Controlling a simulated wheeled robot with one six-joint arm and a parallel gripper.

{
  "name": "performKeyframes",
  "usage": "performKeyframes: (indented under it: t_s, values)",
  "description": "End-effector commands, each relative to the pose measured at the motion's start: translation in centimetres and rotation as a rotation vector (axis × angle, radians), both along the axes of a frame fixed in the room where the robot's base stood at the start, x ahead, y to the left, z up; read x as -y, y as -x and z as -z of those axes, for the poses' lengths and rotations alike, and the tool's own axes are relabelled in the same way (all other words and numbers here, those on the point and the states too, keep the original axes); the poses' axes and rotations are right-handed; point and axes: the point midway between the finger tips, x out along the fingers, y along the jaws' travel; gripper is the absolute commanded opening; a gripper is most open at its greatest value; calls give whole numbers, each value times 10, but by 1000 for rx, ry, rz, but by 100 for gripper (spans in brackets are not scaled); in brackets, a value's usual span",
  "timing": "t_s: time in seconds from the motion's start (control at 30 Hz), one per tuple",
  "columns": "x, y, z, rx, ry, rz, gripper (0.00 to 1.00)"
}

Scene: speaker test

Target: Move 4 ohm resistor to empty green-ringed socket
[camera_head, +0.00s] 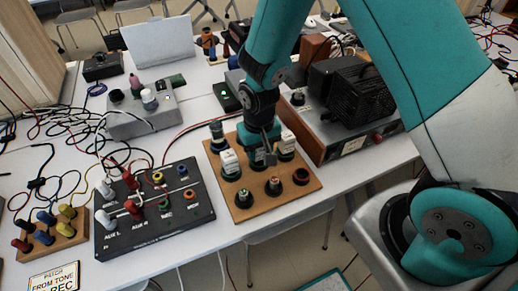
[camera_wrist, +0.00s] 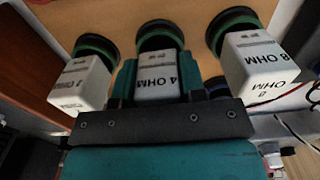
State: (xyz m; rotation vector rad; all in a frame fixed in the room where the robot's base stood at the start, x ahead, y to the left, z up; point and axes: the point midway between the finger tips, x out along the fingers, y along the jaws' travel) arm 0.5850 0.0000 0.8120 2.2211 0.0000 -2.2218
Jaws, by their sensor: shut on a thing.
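The 4 ohm resistor (camera_wrist: 157,88), a white block with black lettering, is between the fingers of my gripper (camera_wrist: 157,85) in the wrist view. My gripper (camera_head: 262,155) is shut on it, over the wooden socket board (camera_head: 222,208) in the head view. A green-ringed black socket (camera_wrist: 165,38) is right by the resistor's far end; I cannot tell whether it is fully seated. The 8 ohm resistor (camera_wrist: 262,68) stands at a socket on the right, and another white resistor (camera_wrist: 82,88) on the left.
Two more front sockets (camera_head: 273,186) (camera_head: 300,176) hold no white block. A black panel with knobs (camera_head: 150,238) lies left of the board. A wood-sided amplifier (camera_head: 350,140) stands close on the right. Cables spread over the white table behind.

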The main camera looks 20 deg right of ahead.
Motion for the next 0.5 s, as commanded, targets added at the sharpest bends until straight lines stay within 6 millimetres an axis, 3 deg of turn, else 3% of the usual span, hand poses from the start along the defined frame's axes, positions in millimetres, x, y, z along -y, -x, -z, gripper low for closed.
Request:
performKeyframes:
  t_s: [0.47,0.5]
  values:
    - [0,0,8,0,0,0,13]
    - [0,0,7,0,0,0,45]
